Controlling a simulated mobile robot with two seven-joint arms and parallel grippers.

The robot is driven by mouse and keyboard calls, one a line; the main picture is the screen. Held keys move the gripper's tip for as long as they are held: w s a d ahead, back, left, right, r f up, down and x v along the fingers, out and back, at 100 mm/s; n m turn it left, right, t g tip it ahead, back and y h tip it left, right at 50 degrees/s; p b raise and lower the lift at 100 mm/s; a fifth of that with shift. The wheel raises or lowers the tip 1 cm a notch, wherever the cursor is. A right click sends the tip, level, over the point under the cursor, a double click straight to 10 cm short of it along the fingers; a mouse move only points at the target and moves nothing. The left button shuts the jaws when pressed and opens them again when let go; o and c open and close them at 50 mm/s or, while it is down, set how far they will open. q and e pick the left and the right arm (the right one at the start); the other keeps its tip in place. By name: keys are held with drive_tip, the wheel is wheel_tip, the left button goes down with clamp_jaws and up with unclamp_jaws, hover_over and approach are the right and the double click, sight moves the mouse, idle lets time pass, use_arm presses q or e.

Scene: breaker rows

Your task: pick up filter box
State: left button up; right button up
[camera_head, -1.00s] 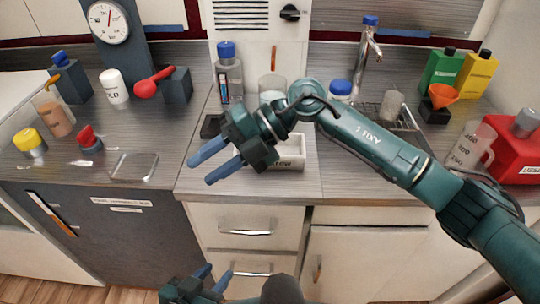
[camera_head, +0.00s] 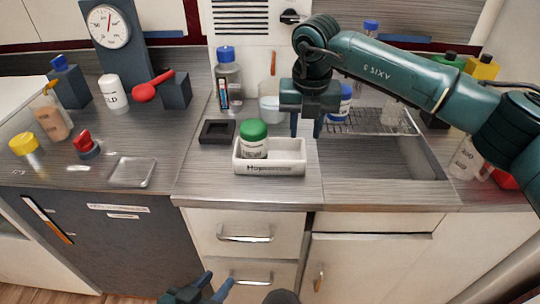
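No thing in view carries a readable filter box label, so I cannot tell which one it is. Candidates are a small black square holder (camera_head: 217,131) and a clear flat square box (camera_head: 133,171) lying on the left counter. A white tray (camera_head: 289,165) with a partly readable label holds a green-capped jar (camera_head: 254,138). My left gripper (camera_head: 215,290) is low at the bottom edge, below the counter front, fingers apart and empty.
A sink (camera_head: 378,158) with a drying rack lies right of the tray. A clear bottle with a blue cap (camera_head: 228,80) and a pale cup (camera_head: 270,108) stand behind it. The counter front edge left of the tray is clear.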

sight(304, 149)
drive_tip(key=shift+d+f+p, duration=0.1)
drive_tip(key=shift+f+p, duration=0.25)
drive_tip(key=shift+f, duration=2.6)
drive_tip(key=shift+c, duration=0.5)
clamp_jaws()
drive_tip(key=shift+w+r, duration=0.1)
